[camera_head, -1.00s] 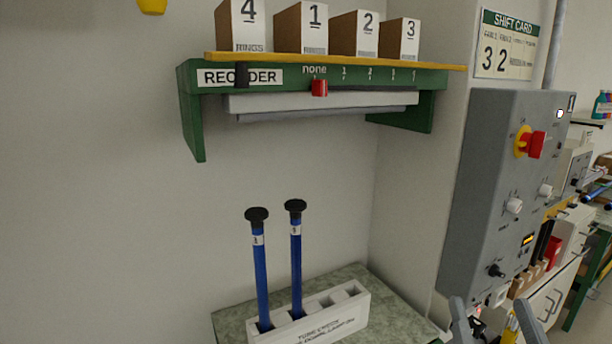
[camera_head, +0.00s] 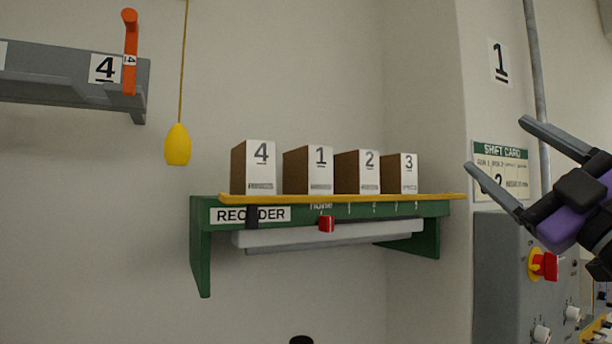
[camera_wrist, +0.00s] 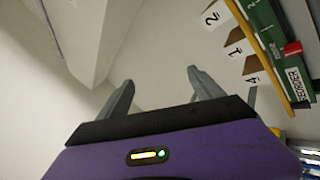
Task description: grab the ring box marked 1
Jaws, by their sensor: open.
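The ring box marked 1 (camera_head: 320,171) is a brown box with a white front. It stands on the yellow-edged shelf (camera_head: 340,198), between the box marked 4 (camera_head: 260,168) and the box marked 2 (camera_head: 368,172). My gripper (camera_head: 496,145) is open and empty at the right of the head view, well to the right of the boxes. In the wrist view, my gripper (camera_wrist: 158,88) has its fingers apart with bare wall between them. Box 1 (camera_wrist: 240,46) is at the upper right there, outside the fingers.
The box marked 3 (camera_head: 404,174) stands at the shelf's right end. A yellow pull handle (camera_head: 178,145) hangs left of the shelf. A grey rack with an orange lever (camera_head: 130,50) is at upper left. A grey control panel (camera_head: 510,290) is below my gripper.

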